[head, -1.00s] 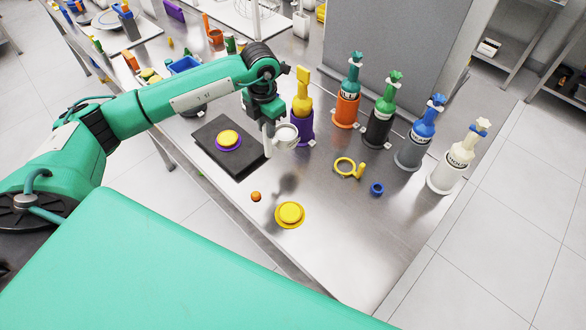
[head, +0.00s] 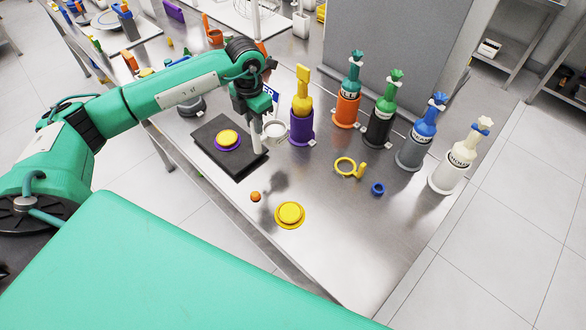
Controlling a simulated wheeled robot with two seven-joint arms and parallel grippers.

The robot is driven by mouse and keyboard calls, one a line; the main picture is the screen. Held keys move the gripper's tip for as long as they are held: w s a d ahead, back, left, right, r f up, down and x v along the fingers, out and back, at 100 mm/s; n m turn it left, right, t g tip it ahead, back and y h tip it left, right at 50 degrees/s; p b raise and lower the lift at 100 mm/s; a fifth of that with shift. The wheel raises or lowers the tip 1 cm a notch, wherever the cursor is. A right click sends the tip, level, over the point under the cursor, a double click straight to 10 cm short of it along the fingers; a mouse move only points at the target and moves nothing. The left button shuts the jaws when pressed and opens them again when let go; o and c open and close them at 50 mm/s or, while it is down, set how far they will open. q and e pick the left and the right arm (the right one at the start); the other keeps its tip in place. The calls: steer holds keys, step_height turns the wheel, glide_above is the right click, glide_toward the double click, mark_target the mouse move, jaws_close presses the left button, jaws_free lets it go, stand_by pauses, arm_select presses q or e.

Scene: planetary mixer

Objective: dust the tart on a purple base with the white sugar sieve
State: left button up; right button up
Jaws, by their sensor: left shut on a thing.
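The tart on a purple base (head: 228,138) sits on a dark square board (head: 244,164) near the table's front edge. My left gripper (head: 257,118) is shut on the upright handle of the white sugar sieve (head: 275,133). The round head of the sieve is to the right of the handle, above the table and in front of the purple bottle holder. The sieve appears to the right of the tart, by the board's right side, not over the tart. My right gripper is not in view.
A second tart on a yellow base (head: 290,215) and a small orange ball (head: 255,197) lie nearer the front. A yellow ring with a handle (head: 346,167) and a blue ring (head: 377,188) lie to the right. Several bottles in holders, including the purple holder (head: 301,128), line the back.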

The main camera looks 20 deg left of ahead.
arm_select(q)
steer(key=shift+a, duration=0.55)
steer(key=shift+s+a+b, duration=0.2)
steer(key=shift+a+b, duration=0.75)
steer(key=shift+a, duration=1.3)
steer(key=shift+s+a+b, duration=0.15)
steer(key=shift+a+b, duration=0.6)
steer(key=shift+a, duration=1.35)
steer(key=shift+s+a+b, duration=0.15)
steer(key=shift+a+b, duration=0.55)
steer(key=shift+a, duration=1.4)
